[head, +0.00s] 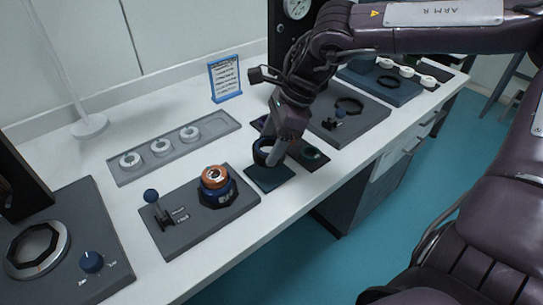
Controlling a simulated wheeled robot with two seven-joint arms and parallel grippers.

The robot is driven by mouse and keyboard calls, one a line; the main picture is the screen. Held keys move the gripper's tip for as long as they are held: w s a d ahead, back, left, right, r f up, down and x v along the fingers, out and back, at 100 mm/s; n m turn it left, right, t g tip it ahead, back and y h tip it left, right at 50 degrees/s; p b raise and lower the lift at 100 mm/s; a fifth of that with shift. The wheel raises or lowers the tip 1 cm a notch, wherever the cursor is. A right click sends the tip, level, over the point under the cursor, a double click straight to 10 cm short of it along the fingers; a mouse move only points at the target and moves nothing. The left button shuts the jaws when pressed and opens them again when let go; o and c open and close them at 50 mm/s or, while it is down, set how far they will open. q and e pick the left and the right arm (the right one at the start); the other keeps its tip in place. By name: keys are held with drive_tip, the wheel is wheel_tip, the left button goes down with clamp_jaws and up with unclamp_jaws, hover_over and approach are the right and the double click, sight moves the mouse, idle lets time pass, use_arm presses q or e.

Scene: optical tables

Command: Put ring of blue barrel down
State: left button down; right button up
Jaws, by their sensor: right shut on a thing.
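My right gripper (274,158) comes down from the upper right and is shut on a dark blue ring (261,150). The ring is tilted and stands over the far part of a dark blue square mat (268,181). Whether it touches the mat I cannot tell; the fingers partly hide it. A blue barrel (214,187) with a copper-coloured top sits in a dark many-sided holder on a grey plate (185,233), left of the mat. My left gripper is not in view.
A blue-knobbed lever (153,199) stands on the same grey plate. A grey tray (212,128) with several white rings lies behind. A small dark mat (318,161) lies right of the gripper. A blue-framed sign (225,78) stands at the back.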

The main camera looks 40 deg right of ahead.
drive_tip(key=shift+f, duration=2.35)
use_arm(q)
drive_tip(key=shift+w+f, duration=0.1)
use_arm(e)
drive_tip(key=shift+f, duration=0.1)
drive_tip(key=o, duration=1.2)
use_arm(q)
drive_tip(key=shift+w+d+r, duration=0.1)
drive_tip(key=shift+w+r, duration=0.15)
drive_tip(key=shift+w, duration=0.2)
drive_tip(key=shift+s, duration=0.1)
